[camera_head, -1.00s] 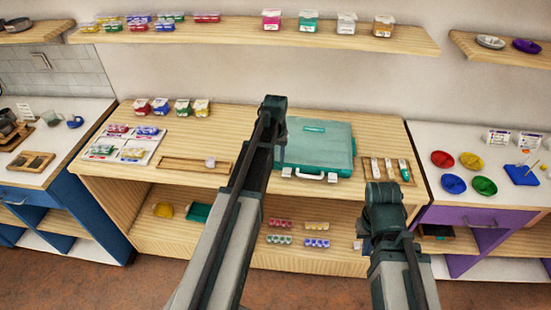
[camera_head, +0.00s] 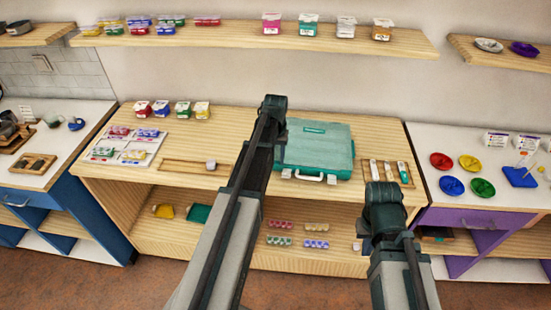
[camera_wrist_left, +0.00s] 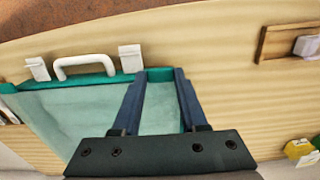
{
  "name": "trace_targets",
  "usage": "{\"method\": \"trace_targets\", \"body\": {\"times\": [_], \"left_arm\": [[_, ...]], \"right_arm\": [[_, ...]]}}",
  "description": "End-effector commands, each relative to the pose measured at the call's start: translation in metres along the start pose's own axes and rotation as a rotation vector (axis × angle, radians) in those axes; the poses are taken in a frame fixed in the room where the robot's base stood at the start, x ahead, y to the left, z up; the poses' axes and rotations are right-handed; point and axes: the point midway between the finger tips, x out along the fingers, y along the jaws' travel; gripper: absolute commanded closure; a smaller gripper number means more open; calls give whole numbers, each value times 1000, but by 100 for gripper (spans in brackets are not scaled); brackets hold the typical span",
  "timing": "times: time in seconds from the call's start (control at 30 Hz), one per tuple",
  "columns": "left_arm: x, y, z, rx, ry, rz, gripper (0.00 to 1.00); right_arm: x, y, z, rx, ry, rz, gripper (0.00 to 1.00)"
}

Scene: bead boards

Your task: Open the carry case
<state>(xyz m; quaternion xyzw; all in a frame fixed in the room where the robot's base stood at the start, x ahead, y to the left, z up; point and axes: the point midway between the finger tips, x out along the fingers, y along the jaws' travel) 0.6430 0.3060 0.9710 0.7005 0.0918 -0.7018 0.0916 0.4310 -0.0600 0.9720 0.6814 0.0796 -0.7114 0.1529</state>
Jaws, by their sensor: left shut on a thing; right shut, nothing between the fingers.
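The teal carry case (camera_head: 318,145) lies flat on the wooden counter, with its lid down. Its white handle (camera_head: 309,176) and two white latches face me. In the left wrist view the case (camera_wrist_left: 75,112) fills the left side, with the handle (camera_wrist_left: 84,62) and latches (camera_wrist_left: 130,58) at its edge. My left gripper (camera_wrist_left: 159,78) is at one corner of the case, with its fingers on either side of the teal edge. In the head view my left arm hides the case's left side and that gripper. My right arm shows at lower right, but its fingers are hidden.
A wooden tray with tools (camera_head: 388,173) lies close to the case's right. A shallow wooden tray (camera_head: 182,168) holding a small pale item lies left of my left arm. Bead boards and lidded boxes stand further left. The counter behind the case is mostly clear.

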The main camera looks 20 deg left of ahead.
Motion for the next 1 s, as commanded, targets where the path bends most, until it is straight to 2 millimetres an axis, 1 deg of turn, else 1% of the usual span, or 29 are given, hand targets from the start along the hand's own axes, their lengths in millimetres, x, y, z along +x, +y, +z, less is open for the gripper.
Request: {"method": "trace_targets", "body": {"times": [0.03,0.17,0.37,0.6,0.7,0.77,1.0], "left_arm": [[-11,0,-2,-1,3,1,100],[-30,0,-6,-1,3,1,100],[-66,0,-17,-1,4,1,100],[-112,0,-40,-2,4,1,100],[-125,0,-50,-2,4,1,100],[-129,0,-53,-1,4,1,100],[-126,0,-53,-1,4,1,100]], "right_arm": [[-11,1,1,0,0,0,100],[-29,3,2,-1,0,0,100],[-65,6,4,-2,0,0,100],[-111,10,6,5,0,-1,100],[-124,12,7,8,0,-2,100],[-128,12,8,10,0,-2,100],[-125,12,7,11,0,-3,100]]}}
